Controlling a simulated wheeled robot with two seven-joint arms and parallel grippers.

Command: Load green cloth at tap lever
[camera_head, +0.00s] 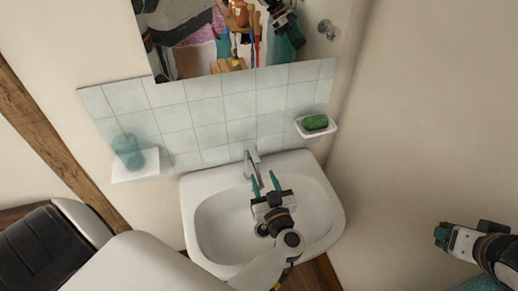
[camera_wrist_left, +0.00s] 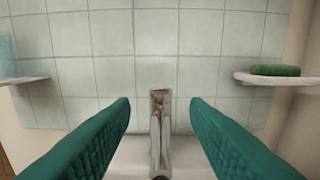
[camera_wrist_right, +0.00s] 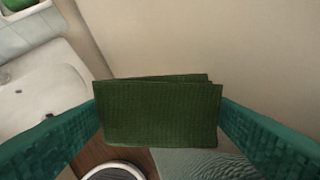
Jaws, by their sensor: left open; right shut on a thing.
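The chrome tap with its lever (camera_head: 252,163) stands at the back of the white washbasin (camera_head: 190,215). My left gripper (camera_head: 265,182) is open over the basin, just in front of the tap. In the left wrist view the tap (camera_wrist_left: 160,130) stands between the two teal fingers (camera_wrist_left: 160,112), with a gap on each side. The folded dark green cloth (camera_wrist_right: 158,113) is held between the fingers of my right gripper (camera_wrist_right: 158,115). In the head view my right gripper (camera_head: 441,236) is at the right edge, away from the basin; the cloth cannot be made out there.
A soap shelf (camera_head: 301,132) with a green soap or sponge (camera_head: 315,122) is on the tiles right of the tap. A shelf (camera_head: 135,172) with a blue cup (camera_head: 127,150) is on the left. A mirror (camera_head: 220,70) hangs above. A wall is right of the basin.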

